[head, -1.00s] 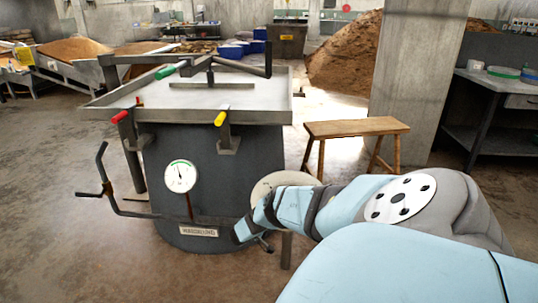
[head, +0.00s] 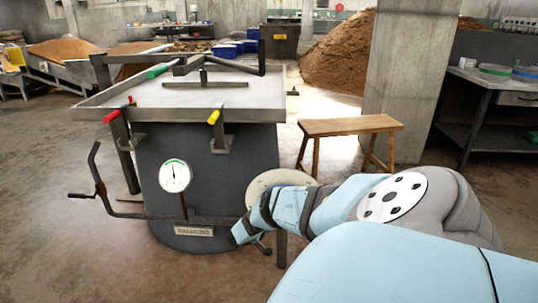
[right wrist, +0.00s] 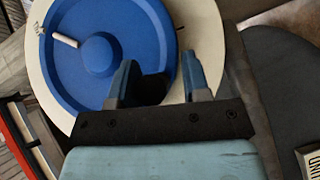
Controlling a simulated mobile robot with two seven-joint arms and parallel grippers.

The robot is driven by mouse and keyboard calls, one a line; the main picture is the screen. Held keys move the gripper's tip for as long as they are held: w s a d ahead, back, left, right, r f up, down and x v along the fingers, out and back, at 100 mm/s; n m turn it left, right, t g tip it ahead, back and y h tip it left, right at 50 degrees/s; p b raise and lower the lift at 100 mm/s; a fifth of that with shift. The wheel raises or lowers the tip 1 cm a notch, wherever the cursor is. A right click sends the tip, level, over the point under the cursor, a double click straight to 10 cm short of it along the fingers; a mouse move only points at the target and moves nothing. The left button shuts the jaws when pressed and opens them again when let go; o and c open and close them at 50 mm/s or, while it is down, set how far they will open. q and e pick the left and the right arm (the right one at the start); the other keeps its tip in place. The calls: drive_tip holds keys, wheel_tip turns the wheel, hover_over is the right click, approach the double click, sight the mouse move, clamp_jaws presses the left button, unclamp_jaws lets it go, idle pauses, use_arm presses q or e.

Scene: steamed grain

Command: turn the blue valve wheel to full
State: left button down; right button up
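The blue valve wheel (right wrist: 82,45) fills the upper left of the right wrist view, with a raised round hub and a short pale peg (right wrist: 65,41) near its rim. A cream round plate (right wrist: 207,40) lies behind it. The same plate (head: 262,182) shows in the head view, partly behind my right arm; the wheel is largely hidden there. My right gripper (right wrist: 159,78) has its two fingers apart at the wheel's lower right edge. One finger overlaps the wheel and the other is just outside it. Contact cannot be told. My left gripper is not in view.
A dark vat (head: 230,170) carries a round gauge (head: 175,176), a metal tray top (head: 95,101), red and yellow handles and a bent crank (head: 97,180) at left. A wooden stool (head: 350,126) and a pillar (head: 408,75) stand behind my right arm. Floor at left is clear.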

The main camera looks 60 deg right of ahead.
drive_tip(key=shift+o, duration=0.3)
drive_tip(key=shift+d+r, duration=0.1)
drive_tip(key=shift+r, duration=0.05)
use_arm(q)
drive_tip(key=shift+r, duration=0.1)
use_arm(e)
drive_tip(key=shift+w, duration=0.1)
drive_tip(key=shift+w+a+r, duration=0.15)
drive_tip(key=shift+a, duration=0.25)
use_arm(q)
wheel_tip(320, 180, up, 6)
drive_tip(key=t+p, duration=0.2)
drive_tip(key=p, duration=0.2)
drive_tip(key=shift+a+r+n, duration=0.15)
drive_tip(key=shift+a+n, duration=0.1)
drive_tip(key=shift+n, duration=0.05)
use_arm(e)
drive_tip(key=v, duration=1.3)
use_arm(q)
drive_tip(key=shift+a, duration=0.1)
